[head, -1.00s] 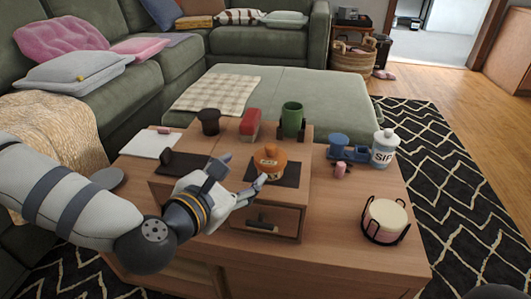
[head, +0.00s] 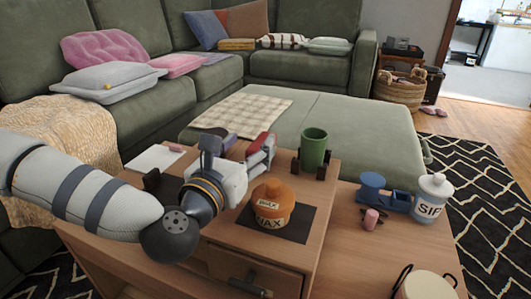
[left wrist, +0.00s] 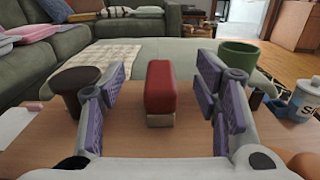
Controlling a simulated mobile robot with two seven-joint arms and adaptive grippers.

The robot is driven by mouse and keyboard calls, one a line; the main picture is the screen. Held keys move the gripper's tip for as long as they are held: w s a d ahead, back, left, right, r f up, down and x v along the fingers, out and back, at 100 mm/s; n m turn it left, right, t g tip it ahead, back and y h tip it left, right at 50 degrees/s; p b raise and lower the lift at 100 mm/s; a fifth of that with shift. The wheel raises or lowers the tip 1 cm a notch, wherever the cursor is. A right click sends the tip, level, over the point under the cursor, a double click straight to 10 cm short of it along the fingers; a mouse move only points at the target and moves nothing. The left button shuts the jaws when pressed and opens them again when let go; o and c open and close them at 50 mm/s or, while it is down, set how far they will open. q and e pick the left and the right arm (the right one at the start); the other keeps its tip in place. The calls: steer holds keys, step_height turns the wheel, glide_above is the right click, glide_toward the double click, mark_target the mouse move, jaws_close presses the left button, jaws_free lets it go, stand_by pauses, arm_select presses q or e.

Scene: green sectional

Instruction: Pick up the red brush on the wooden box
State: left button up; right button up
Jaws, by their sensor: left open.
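The red brush (left wrist: 160,88) has a red block top and a pale lower part. It stands on the wooden box (left wrist: 135,150), centred between my open fingers in the left wrist view and a little ahead of them, with no contact visible. In the head view my left gripper (head: 238,150) reaches over the wooden box (head: 322,195) from the left and largely hides the brush; only a bit of red (head: 262,141) shows by the fingers. My left gripper also shows in the left wrist view (left wrist: 165,100), open and empty. My right gripper is not in view.
A green cup (head: 313,148) stands right of the brush, and a dark brown pot (left wrist: 77,90) left of it. A blue item (head: 372,188) and a SIP jar (head: 430,198) stand further right.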

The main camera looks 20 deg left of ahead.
mark_target(263, 139)
arm_select(q)
step_height(263, 139, down, 3)
steer(key=shift+f+b, duration=0.2)
steer(key=shift+b, duration=0.15)
steer(key=w, duration=0.2)
steer(key=w+b, duration=0.1)
steer(key=w, duration=0.3)
steer(key=shift+w+d+r, duration=0.15)
steer(key=shift+w+r, duration=0.1)
steer(key=shift+w, duration=0.05)
steer(key=shift+w+r, duration=0.15)
steer(key=shift+w, duration=0.35)
steer(key=c, duration=1.3)
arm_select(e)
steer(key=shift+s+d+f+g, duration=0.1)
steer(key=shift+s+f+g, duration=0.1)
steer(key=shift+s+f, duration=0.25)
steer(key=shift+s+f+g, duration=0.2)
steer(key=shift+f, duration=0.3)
